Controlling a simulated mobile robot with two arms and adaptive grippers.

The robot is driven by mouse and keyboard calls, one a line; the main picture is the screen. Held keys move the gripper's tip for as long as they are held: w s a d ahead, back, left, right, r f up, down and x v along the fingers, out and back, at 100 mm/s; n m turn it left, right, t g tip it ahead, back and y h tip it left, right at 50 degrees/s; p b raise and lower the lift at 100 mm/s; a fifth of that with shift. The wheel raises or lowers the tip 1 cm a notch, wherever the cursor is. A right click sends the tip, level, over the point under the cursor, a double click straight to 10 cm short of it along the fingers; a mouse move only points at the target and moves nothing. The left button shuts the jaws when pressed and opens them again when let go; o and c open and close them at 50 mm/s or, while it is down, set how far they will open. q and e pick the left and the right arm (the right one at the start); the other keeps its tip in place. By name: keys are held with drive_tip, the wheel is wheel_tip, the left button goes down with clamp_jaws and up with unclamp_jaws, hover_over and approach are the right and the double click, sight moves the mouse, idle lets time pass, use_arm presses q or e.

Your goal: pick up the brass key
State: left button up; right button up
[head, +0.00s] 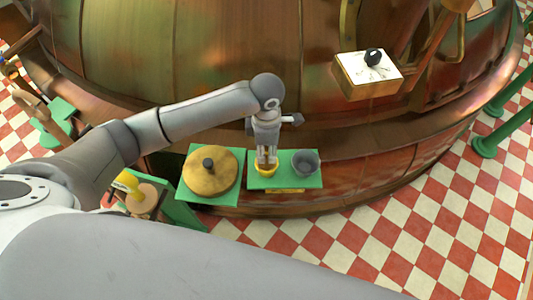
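My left gripper (266,161) points straight down at a small yellow bowl (265,172) on a green shelf (287,184). Its fingertips are at or just inside the bowl's rim, and they hide part of the bowl. I cannot tell whether the fingers are apart or closed. I cannot make out a brass key; the inside of the yellow bowl is mostly hidden. My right gripper is not in view.
A grey bowl (305,162) stands right of the yellow one. A round brass lid (203,182) with a dark knob lies on a green stand to the left. A big copper kettle (200,60) rises behind. A white-topped box (360,72) juts out at upper right.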

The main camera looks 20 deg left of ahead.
use_arm(q)
clamp_jaws()
drive_tip(key=shift+r, duration=0.1)
idle(0.3)
